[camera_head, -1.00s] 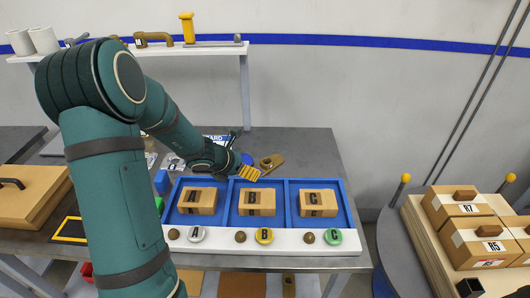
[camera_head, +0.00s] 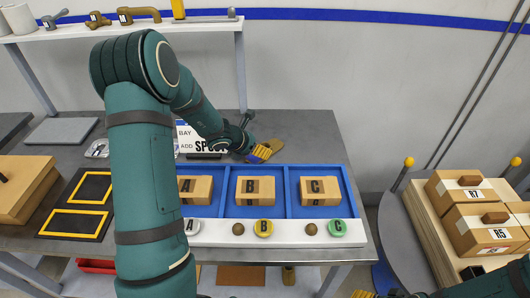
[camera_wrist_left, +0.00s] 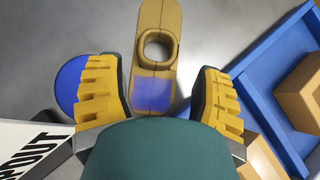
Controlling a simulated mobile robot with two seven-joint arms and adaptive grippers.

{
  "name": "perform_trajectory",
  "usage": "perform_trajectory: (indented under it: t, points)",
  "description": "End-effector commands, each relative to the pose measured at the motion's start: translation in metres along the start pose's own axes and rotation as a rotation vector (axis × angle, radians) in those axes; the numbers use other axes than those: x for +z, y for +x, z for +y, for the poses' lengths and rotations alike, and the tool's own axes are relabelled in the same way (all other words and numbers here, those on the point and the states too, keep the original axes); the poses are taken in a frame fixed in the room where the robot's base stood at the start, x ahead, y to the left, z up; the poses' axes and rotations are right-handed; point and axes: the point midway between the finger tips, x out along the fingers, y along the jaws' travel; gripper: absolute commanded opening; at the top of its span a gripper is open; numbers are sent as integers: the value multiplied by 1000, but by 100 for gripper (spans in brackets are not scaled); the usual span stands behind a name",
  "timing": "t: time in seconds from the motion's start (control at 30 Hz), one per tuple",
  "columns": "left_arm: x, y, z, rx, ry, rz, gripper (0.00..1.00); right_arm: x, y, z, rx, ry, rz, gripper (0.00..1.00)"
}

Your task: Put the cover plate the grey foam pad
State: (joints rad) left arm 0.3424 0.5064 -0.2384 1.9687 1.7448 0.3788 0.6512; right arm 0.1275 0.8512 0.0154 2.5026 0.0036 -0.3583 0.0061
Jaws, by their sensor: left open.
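The cover plate appears to be the long ochre plate with a raised ring (camera_wrist_left: 160,14), lying flat on the grey table; in the head view its far end (camera_head: 273,144) shows beyond my fingers. My left gripper (camera_head: 262,154) is over its near end. In the left wrist view, the open yellow fingers (camera_wrist_left: 158,100) stand on either side of the plate, apart from it. The near end of the plate has a blue patch and is partly hidden by my wrist. The grey foam pad (camera_head: 62,131) lies flat at the back left. My right gripper (camera_head: 364,294) is barely in view at the bottom edge.
A blue tray (camera_head: 280,192) with lettered boxes is just in front of the left gripper. A blue disc (camera_wrist_left: 70,88) lies beside one finger. A sign (camera_head: 190,137) stands left of the gripper. Yellow-framed black mats (camera_head: 72,224) lie at the left.

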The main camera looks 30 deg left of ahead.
Motion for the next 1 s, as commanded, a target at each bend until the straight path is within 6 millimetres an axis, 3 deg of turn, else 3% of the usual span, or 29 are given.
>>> perform_trajectory:
  t: [0.4, 0.73, 0.9, 1.0]
  points:
    - [5, 48, 3, 0, 1, 0, 66, 1, 2, 1, 0, -1, -2, 63]
    - [6, 52, 4, 1, 1, -1, 65, 1, 2, 1, 0, -1, -3, 63]
    - [6, 52, 4, 1, 0, -1, 5, 1, 2, 1, 0, -1, -3, 63]
    - [7, 52, 4, 1, 1, -3, 4, 1, 2, 1, 0, -1, -3, 63]
